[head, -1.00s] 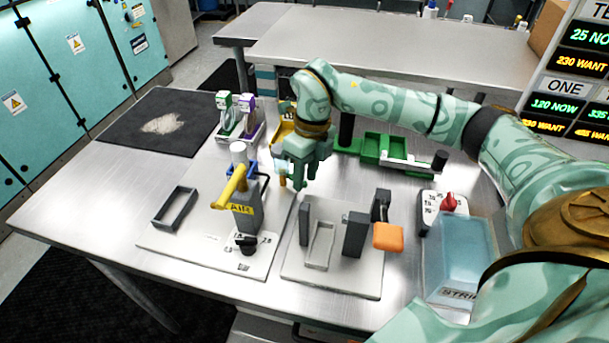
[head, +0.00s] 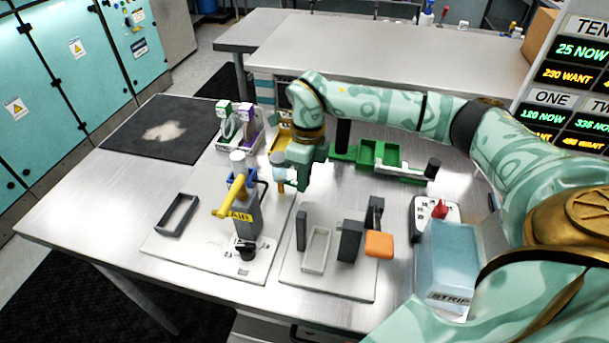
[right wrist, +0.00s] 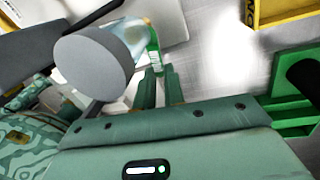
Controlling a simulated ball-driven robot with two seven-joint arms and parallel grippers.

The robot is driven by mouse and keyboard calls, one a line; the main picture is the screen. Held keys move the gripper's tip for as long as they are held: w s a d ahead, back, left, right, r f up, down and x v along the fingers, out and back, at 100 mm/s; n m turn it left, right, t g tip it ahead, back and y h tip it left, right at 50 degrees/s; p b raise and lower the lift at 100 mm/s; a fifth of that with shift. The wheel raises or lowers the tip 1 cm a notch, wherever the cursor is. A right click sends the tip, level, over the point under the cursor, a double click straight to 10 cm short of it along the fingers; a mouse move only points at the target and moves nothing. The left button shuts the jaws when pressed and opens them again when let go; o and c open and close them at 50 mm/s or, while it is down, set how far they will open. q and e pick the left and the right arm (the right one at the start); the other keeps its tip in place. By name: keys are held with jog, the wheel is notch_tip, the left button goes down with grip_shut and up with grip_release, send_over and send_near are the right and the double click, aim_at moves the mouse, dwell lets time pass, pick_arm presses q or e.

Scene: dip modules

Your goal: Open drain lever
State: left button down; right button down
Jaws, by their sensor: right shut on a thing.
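My right gripper (head: 284,182) is just right of the stand marked AIR, above the table. It is shut on what looks like a pale blue cylinder (head: 279,172) with an orange-brown lower end; its hold is partly hidden. In the right wrist view, the fingers (right wrist: 160,90) are close together beside a pale cylinder with a grey round end (right wrist: 95,65). A yellow lever (head: 232,198) sticks out of the AIR stand (head: 246,214). An orange-handled lever (head: 379,245) is on the fixture to the right. I see no label saying drain. My left gripper is out of view.
Green and purple modules stand in a rack (head: 223,140) behind the AIR stand. A yellow tray (head: 279,140) and a green tray (head: 382,153) lie behind the gripper. A black-framed tray (head: 178,215) and a STRIP tank (head: 448,262) flank the fixtures. The dark mat (head: 130,140) has free room.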

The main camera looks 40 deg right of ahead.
jog(key=c, duration=1.5)
grip_release()
jog(key=shift+r, duration=0.15)
jog(key=r+p, duration=0.1)
jog(key=r, duration=0.4)
jog(key=w+d+r+p, duration=0.1)
jog(key=r, duration=0.4)
jog(key=d+r+p, duration=0.1)
jog(key=r, duration=0.5)
jog(key=shift+w+d, duration=0.1)
jog(key=shift+w, duration=0.1)
